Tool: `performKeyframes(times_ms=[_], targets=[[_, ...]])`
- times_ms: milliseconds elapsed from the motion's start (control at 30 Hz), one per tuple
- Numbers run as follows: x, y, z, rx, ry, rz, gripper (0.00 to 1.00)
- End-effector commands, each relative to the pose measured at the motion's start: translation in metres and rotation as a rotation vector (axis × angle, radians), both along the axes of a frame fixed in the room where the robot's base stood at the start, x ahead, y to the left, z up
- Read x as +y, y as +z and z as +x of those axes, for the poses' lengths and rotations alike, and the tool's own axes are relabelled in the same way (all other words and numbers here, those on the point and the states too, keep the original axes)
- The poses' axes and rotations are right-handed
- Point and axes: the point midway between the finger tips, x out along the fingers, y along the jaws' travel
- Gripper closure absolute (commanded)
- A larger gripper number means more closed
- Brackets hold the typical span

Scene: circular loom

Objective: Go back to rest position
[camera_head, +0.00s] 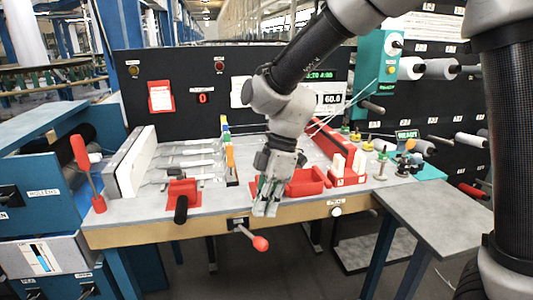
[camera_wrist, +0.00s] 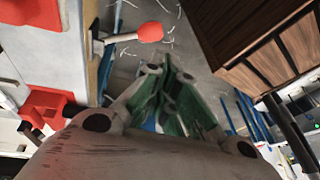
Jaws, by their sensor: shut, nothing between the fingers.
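My gripper (camera_head: 266,207) hangs fingers-down near the front edge of the grey workbench (camera_head: 137,210) in the head view. In the wrist view its green-padded fingers (camera_wrist: 165,103) are together with nothing between them. My arm reaches in from the upper right and is bent down at the wrist. A red-knobbed lever (camera_head: 260,243) sticks out from the bench's wooden front edge, below the gripper. The red knob also shows in the wrist view (camera_wrist: 150,32), apart from the fingers.
A red tray (camera_head: 306,182) lies just right of the gripper, with a red block holder (camera_head: 348,178) beside it. A red clamp with a black handle (camera_head: 182,195) and a red upright lever (camera_head: 85,165) stand left. A grey side table (camera_head: 437,208) is at right.

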Motion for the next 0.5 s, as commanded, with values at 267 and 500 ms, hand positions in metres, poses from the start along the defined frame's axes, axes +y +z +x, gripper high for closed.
performKeyframes(times_ms=[267, 500], targets=[[-0.106, 0.024, -0.018, 0.075, -0.727, -0.252, 1.0], [-0.251, 0.077, -0.043, 0.012, -1.428, -0.247, 1.0]])
